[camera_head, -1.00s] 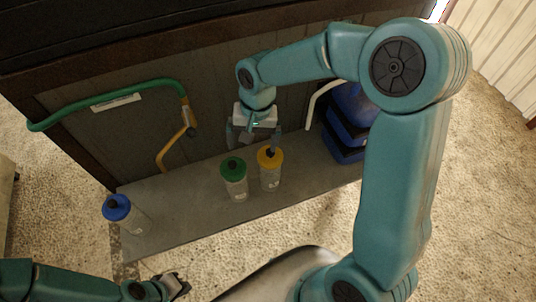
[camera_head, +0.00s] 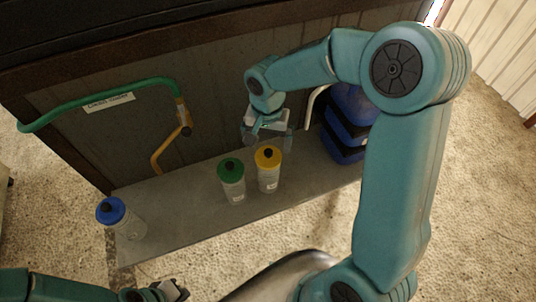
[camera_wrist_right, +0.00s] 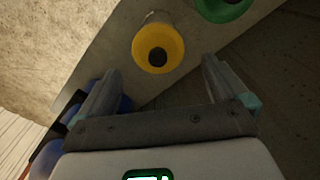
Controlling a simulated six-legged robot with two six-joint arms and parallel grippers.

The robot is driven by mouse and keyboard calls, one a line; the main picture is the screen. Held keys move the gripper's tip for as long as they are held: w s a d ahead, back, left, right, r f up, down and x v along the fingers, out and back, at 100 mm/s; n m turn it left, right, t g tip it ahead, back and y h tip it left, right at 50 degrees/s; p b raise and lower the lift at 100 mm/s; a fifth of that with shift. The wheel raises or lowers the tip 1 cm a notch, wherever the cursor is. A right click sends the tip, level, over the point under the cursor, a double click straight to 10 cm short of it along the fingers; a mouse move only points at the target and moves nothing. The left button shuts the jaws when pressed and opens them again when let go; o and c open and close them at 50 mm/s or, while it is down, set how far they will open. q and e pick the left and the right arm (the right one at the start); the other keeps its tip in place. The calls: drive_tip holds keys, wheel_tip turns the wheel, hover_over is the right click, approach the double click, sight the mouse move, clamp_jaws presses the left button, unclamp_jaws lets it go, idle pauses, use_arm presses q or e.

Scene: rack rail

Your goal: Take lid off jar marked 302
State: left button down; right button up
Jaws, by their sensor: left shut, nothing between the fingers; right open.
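Three clear jars stand upright on a grey shelf (camera_head: 185,205): one with a blue lid (camera_head: 111,210), one with a green lid (camera_head: 231,168), one with a yellow lid (camera_head: 268,156). Their labels are too small to read, so I cannot tell which is 302. My right gripper (camera_head: 267,140) is open and empty, just behind the yellow-lidded jar. In the right wrist view the yellow lid (camera_wrist_right: 158,48) lies ahead of the spread fingers (camera_wrist_right: 162,66), and the green lid (camera_wrist_right: 222,5) is at the top edge. My left gripper (camera_head: 175,289) is shut and empty, low in front of the shelf.
Blue stacked containers (camera_head: 346,125) stand at the shelf's right end beside a white curved handle (camera_head: 313,105). A green rail (camera_head: 105,97) with a label and a yellow bent bar (camera_head: 170,147) are on the panel behind. The shelf between blue and green lids is clear.

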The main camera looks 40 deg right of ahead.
sight(269, 149)
drive_tip(key=f, duration=0.2)
drive_tip(key=f+p, duration=0.1)
drive_tip(key=f, duration=0.1)
drive_tip(key=shift+d, duration=0.35)
drive_tip(key=shift+w+a+f, duration=0.1)
drive_tip(key=shift+f, duration=0.45)
drive_tip(key=c, duration=1)
drive_tip(key=shift+o, duration=0.2)
drive_tip(key=shift+r, duration=0.15)
